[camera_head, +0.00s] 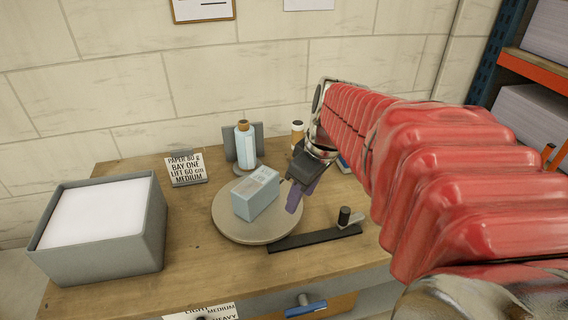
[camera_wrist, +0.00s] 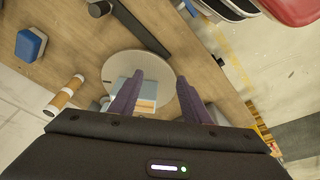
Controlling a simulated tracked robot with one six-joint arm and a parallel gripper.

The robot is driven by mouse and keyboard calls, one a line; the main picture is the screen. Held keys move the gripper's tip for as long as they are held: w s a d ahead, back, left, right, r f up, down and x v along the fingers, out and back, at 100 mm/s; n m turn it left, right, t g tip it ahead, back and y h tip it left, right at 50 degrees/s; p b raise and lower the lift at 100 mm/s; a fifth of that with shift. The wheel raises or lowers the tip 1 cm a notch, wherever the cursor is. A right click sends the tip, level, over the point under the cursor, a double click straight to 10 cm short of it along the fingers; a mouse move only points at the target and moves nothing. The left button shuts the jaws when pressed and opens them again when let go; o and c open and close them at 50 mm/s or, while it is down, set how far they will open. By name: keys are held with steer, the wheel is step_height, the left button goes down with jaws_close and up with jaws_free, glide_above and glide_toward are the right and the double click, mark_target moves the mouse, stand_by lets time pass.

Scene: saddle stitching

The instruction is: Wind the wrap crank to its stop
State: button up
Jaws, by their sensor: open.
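What looks like the wrap crank, a short grey arm with an upright black knob (camera_head: 344,215), sits at the right end of a dark bar (camera_head: 302,241) on the wooden table. In the wrist view the knob (camera_wrist: 98,9) is at the top edge and the bar (camera_wrist: 142,27) runs beside the turntable. A pale round turntable (camera_head: 228,227) carries a light blue box (camera_head: 256,197). My gripper (camera_head: 291,208), with purple fingers, is over the turntable's right side, beside the box and apart from the knob. In the wrist view its fingers (camera_wrist: 158,95) are spread with a gap between.
A grey tray of white paper (camera_head: 100,262) stands at the left. A pale blue bottle (camera_head: 245,150), a sign card (camera_head: 186,168) and an orange-white cylinder (camera_head: 297,133) stand behind the turntable. A blue drawer handle (camera_head: 306,308) is at the front. Shelving is at the right.

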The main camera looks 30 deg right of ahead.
steer(key=d+f+n+y, duration=0.1)
steer(key=d+f+n, duration=0.15)
steer(key=d, duration=0.85)
steer(key=n+y, duration=0.1)
steer(key=n, duration=0.1)
glide_toward(348, 209)
steer(key=s+r, duration=0.1)
steer(key=r, duration=0.1)
steer(key=shift+d+f+m+t, duration=0.15)
steer(key=shift+d+m+t, duration=0.1)
steer(key=shift+t, duration=0.05)
steer(key=x, duration=1.3)
steer(key=shift+a+f, duration=0.25)
steer(key=shift+f, duration=0.15)
steer(key=shift+c, duration=0.6)
jaws_close()
